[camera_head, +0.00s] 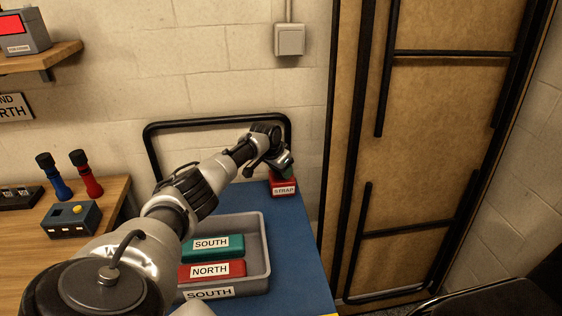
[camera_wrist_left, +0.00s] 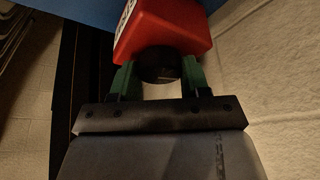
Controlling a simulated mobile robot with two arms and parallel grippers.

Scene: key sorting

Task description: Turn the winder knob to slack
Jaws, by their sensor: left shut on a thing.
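The winder is a small red box (camera_head: 284,188) with a white label that seems to read STRAP, at the far right corner of the blue table top. Its black round knob (camera_wrist_left: 160,66) shows in the left wrist view, on the red box's near face. My left gripper (camera_head: 282,169) reaches over the table to the box. In the left wrist view its green fingers (camera_wrist_left: 160,76) are shut on the knob, one on each side. The knob is hidden behind my gripper in the head view, and I cannot read its turn position. My right gripper is not in view.
A grey tray (camera_head: 263,228) labelled SOUTH holds a green SOUTH block (camera_head: 213,246) and a red NORTH block (camera_head: 212,270), beside my arm. A black rail (camera_head: 200,122) runs behind the table. A brown door (camera_head: 430,150) stands right. Blue table surface (camera_head: 295,260) is clear right of the tray.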

